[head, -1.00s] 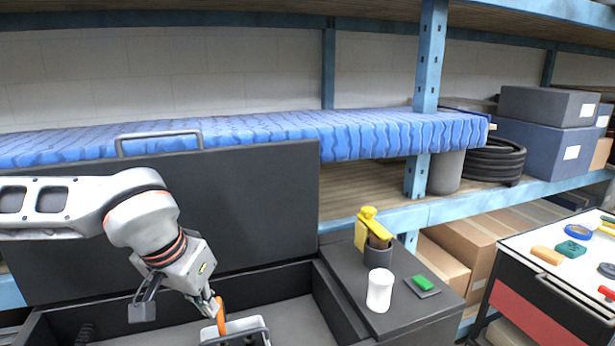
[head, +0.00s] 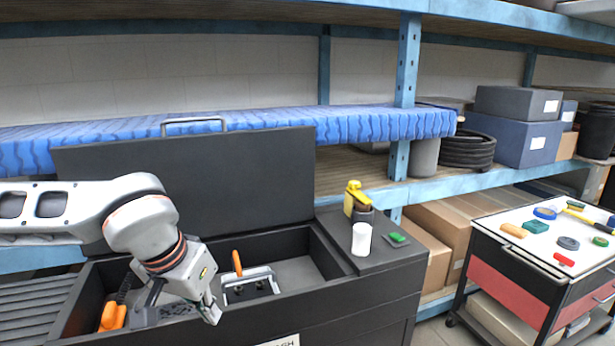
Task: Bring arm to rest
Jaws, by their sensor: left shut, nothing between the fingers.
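My left arm (head: 140,215) comes in from the left, bent downward over the open black chest. My left gripper (head: 212,312) points down, shut and empty, over the front left part of the chest. An orange-handled tool (head: 237,262) stands in a metal-framed holder (head: 250,285) inside the chest, to the right of the gripper and apart from it. An orange and black item (head: 112,315) lies in the left end of the chest. The arm and gripper hide part of the chest's inside. My right gripper is not in view.
The chest's raised lid (head: 200,170) stands behind the arm. A tool cart (head: 540,275) stands at right. Blue shelving (head: 407,70) fills the back.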

